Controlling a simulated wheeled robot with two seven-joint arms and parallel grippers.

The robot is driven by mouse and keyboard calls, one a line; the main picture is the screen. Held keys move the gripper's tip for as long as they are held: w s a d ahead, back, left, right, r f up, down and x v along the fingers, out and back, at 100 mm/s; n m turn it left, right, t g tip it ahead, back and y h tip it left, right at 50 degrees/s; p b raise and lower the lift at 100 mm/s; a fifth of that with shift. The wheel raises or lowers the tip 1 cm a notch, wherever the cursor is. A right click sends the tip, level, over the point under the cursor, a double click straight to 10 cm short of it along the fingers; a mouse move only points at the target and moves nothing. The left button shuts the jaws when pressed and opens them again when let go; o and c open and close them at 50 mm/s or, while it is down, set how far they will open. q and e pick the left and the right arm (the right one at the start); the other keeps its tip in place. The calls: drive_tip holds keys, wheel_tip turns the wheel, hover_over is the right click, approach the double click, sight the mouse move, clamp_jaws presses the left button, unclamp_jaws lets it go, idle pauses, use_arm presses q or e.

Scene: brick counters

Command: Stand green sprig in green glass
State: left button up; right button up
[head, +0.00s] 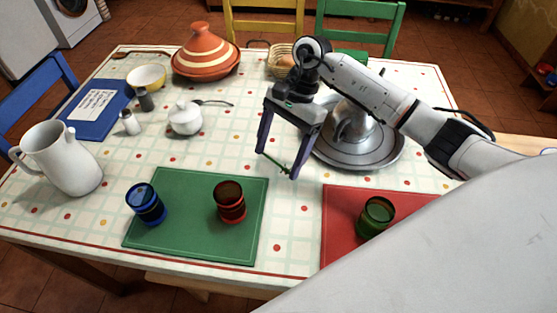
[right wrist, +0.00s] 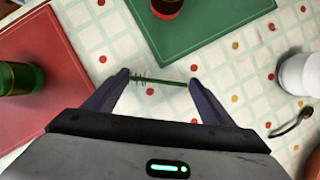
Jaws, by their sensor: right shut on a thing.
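My right gripper (head: 278,168) hangs above the tablecloth near the middle of the table, left of the metal tray. It is shut on the thin green sprig (head: 274,162), which spans between its two fingertips. In the right wrist view the sprig (right wrist: 165,82) lies crosswise, its leafy end by the left finger. The green glass (head: 376,217) stands upright on the red mat, to the right of and nearer than the gripper. In the right wrist view the glass (right wrist: 20,78) is at the left edge. My left gripper is not in view.
A red glass (head: 230,201) and a blue glass (head: 146,205) stand on the green mat (head: 190,242). A metal teapot (head: 358,124) sits on a round tray (head: 375,157) beside the gripper. A white sugar bowl (head: 185,118) and pitcher (head: 64,160) stand left. The red mat (head: 338,205) is otherwise clear.

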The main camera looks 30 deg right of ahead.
drive_tip(key=shift+f, duration=1.6)
drive_tip(key=o, duration=1)
drive_tip(key=shift+r, duration=0.3)
drive_tip(key=v, duration=1.1)
drive_tip(key=shift+d+r+b, duration=0.15)
drive_tip(key=shift+r+b, duration=0.2)
drive_tip(key=shift+b, duration=0.05)
